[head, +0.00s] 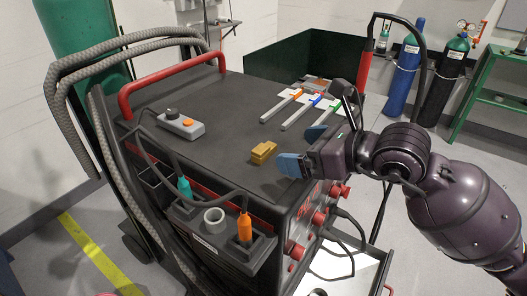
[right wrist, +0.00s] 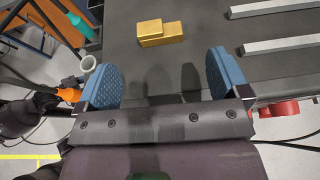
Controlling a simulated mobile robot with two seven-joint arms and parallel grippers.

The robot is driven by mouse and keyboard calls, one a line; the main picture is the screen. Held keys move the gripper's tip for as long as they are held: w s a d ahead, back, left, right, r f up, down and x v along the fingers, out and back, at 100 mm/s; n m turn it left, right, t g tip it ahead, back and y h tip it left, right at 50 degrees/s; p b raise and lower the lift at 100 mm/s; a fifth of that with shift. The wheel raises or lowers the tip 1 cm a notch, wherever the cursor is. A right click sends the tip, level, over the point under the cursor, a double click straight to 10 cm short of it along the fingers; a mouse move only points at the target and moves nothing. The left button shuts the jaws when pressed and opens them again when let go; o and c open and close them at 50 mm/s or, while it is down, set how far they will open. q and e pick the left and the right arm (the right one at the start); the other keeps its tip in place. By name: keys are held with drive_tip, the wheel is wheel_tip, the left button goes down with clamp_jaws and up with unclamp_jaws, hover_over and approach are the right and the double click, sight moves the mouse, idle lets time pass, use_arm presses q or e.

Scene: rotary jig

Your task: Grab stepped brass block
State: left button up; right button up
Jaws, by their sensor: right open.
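The stepped brass block (head: 263,152) lies on the dark top of the machine cart (head: 215,122), near its front right edge. It also shows in the right wrist view (right wrist: 160,33), at the top, just beyond and between the fingertips. My right gripper (head: 304,150) has blue finger pads and is to the right of the block, apart from it. In the right wrist view the gripper (right wrist: 172,76) is open with nothing between its fingers. My left gripper is in neither view.
A grey control box (head: 181,125) with an orange button sits on the cart's left. Metal bars with coloured clips (head: 301,109) lie behind the gripper. A red handle (head: 165,80) rises at the back left.

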sight(265, 146)
drive_tip(key=shift+x, duration=1.35)
drive_tip(key=shift+r+b+x, duration=0.15)
drive_tip(key=shift+x, duration=1)
drive_tip(key=shift+r+b+x, duration=0.15)
drive_tip(key=shift+x, duration=1)
drive_tip(key=shift+a, duration=0.15)
drive_tip(key=shift+c, duration=0.2)
